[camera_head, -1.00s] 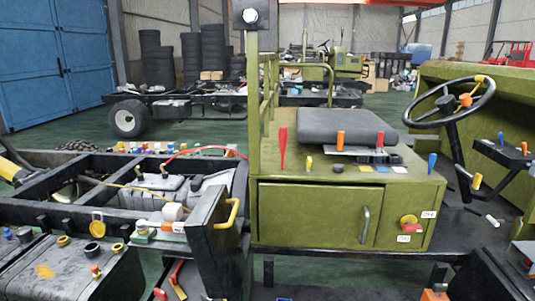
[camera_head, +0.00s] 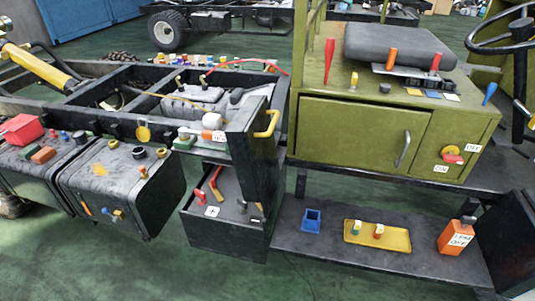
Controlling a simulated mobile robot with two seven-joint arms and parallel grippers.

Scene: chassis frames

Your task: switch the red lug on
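A red lug (camera_head: 453,159) sits on a round yellow base (camera_head: 451,151) on the right part of the green cabinet's front. An OFF label (camera_head: 473,148) is at its upper right and an ON label (camera_head: 440,169) at its lower left. The lug looks roughly level; its exact setting is too small to tell. Neither of my grippers shows in the head view.
The green cabinet (camera_head: 350,137) has a grey handle left of the lug. A steering wheel is at upper right. Green floor is free in front.

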